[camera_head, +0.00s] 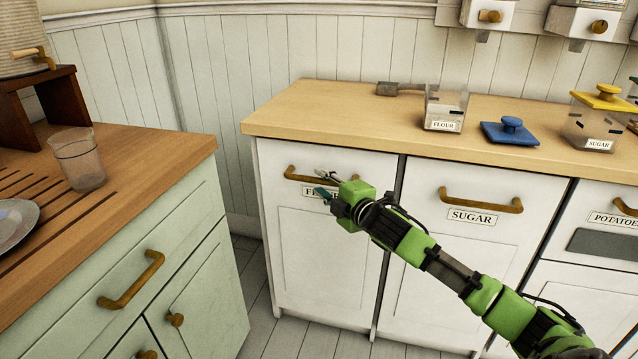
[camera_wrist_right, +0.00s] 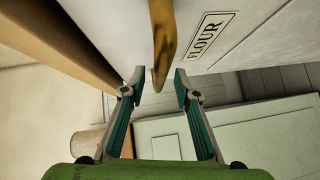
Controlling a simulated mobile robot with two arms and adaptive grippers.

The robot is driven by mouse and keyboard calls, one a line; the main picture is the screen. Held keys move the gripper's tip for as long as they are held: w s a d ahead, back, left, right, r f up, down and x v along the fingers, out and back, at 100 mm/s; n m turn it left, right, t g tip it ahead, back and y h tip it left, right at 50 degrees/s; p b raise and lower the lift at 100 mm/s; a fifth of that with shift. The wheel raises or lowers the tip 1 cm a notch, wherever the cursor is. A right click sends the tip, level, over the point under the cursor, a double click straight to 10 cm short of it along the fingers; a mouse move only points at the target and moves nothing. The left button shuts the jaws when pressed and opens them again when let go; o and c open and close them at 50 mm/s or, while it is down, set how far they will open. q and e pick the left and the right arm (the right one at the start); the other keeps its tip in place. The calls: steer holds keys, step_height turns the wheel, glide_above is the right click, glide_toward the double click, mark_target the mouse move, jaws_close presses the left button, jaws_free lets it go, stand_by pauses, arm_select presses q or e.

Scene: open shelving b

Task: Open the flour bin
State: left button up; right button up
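The flour bin (camera_head: 322,250) is a white cabinet front below the wooden counter, and it is closed. Its brass bar handle (camera_head: 296,177) is near the top. Its label is partly hidden by my right gripper in the head view, but the FLOUR label (camera_wrist_right: 210,37) reads clearly in the right wrist view. My left gripper is out of view.
The sugar bin (camera_head: 450,260) stands right of the flour bin, behind my right arm. A green cabinet (camera_head: 180,275) with a wooden top and a glass (camera_head: 80,160) is at the left. Floor (camera_head: 262,295) shows between them. A glass flour jar (camera_head: 444,108) and blue lid (camera_head: 510,132) are on the counter (camera_head: 330,115).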

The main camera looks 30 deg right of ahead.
steer(key=shift+w+f, duration=0.15)
steer(key=shift+w, duration=1)
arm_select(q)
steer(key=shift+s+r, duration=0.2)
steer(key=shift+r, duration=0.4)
arm_select(e)
jaws_close()
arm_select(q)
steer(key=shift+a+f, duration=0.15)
arm_select(e)
steer(key=shift+f, duration=0.2)
